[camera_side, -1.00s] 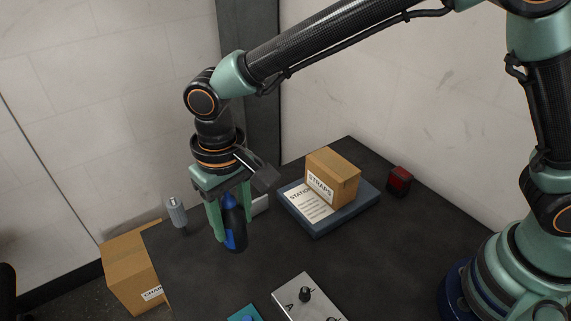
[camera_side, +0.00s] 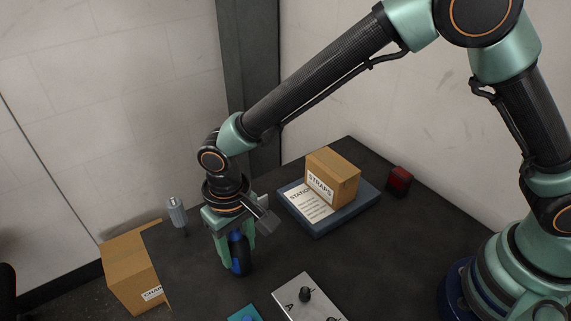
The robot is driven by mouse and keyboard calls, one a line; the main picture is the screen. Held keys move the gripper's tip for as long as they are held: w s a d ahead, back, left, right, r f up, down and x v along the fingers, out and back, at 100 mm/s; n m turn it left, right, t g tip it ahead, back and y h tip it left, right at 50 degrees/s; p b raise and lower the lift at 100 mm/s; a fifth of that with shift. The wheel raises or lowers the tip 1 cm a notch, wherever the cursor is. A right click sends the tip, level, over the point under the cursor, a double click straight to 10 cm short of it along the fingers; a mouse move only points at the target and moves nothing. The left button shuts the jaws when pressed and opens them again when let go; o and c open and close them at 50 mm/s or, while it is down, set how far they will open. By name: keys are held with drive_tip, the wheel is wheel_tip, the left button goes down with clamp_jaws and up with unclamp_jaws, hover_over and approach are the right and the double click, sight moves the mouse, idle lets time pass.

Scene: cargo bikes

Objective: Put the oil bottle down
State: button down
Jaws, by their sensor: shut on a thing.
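The oil bottle (camera_side: 239,256) is dark with a blue patch and stands upright between the fingers of my gripper (camera_side: 235,250). My gripper points straight down and is shut on the bottle, with the fingers covering part of its sides. The bottle's lower end is at or very near the dark table top (camera_side: 205,285); I cannot tell if it touches. The wrist hides the bottle's top.
A cardboard box (camera_side: 130,275) is at the left, with a grey cylinder (camera_side: 177,212) behind it. A straps box (camera_side: 333,180) sits on a blue-grey tray (camera_side: 318,232). A red block (camera_side: 399,180) is farther right. A grey panel with knobs (camera_side: 303,283) and a teal item (camera_side: 243,313) are in front.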

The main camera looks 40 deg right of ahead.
drive_tip(key=shift+c, duration=1.5)
unclamp_jaws()
drive_tip(key=shift+f, duration=0.1)
wheel_tip(320, 180, up, 12)
drive_tip(key=shift+f, duration=0.1)
drive_tip(key=shift+d+r, duration=0.1)
drive_tip(key=shift+r, duration=0.15)
drive_tip(key=d+r+m+t+y, duration=0.1)
drive_tip(key=d+r, duration=0.3)
drive_tip(key=d, duration=0.5)
drive_tip(key=d+r+t, duration=0.2)
drive_tip(key=d+r, duration=0.2)
drive_tip(key=d, duration=0.4)
drive_tip(key=s+d+t+h, duration=0.1)
drive_tip(key=s+d, duration=0.4)
drive_tip(key=d, duration=0.8)
drive_tip(key=shift+s+d+r+m+t, duration=0.2)
drive_tip(key=shift+m+t, duration=0.2)
drive_tip(key=shift+t, duration=0.4)
